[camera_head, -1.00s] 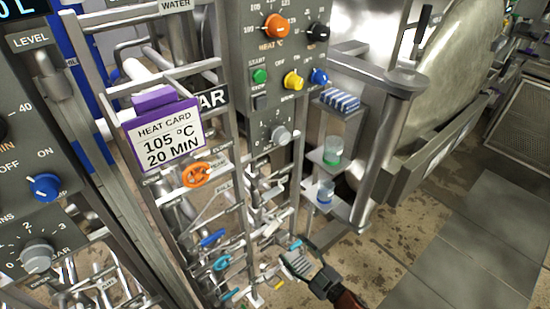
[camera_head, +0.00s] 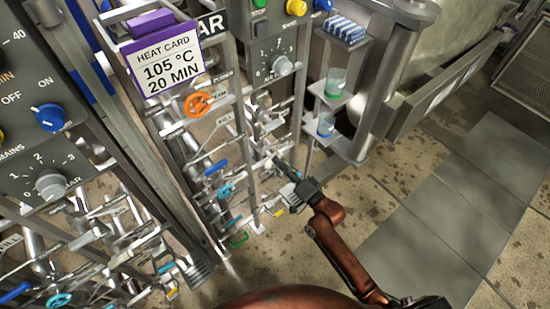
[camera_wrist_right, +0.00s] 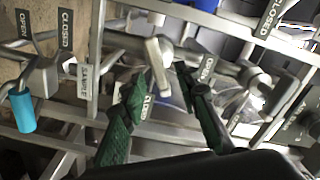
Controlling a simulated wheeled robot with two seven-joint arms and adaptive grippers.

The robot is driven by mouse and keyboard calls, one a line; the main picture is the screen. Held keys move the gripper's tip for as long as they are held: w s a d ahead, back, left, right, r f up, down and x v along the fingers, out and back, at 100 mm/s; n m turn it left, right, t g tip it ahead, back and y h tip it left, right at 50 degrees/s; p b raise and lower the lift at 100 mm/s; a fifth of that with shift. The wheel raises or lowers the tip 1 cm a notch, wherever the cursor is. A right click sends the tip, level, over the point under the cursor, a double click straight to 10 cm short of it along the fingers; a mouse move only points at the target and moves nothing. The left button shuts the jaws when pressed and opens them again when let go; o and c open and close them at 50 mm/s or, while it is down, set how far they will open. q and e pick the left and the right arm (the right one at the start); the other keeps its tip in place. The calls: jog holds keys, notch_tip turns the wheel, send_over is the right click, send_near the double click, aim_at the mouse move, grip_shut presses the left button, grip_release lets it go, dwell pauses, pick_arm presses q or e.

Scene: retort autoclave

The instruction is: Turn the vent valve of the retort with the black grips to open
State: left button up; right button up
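My right gripper (camera_head: 286,180) is low at the front of the pipe rack in the head view. In the right wrist view its two green fingers (camera_wrist_right: 161,76) are spread. A pale grey valve lever (camera_wrist_right: 158,58) is between and just beyond the fingertips, and I see no clear contact. My left gripper is not in view.
A blue-handled valve (camera_wrist_right: 22,111) is at the left of the wrist view. Shelves with a green-bottomed beaker (camera_head: 335,85) stand right of the rack. The floor (camera_head: 430,215) at right is clear.

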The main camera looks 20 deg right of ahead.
jog(key=shift+b+x, duration=0.35)
jog(key=shift+x, duration=1.5)
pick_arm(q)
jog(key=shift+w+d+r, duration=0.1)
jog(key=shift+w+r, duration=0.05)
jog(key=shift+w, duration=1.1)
pick_arm(e)
jog(key=shift+c, duration=0.6)
grip_shut()
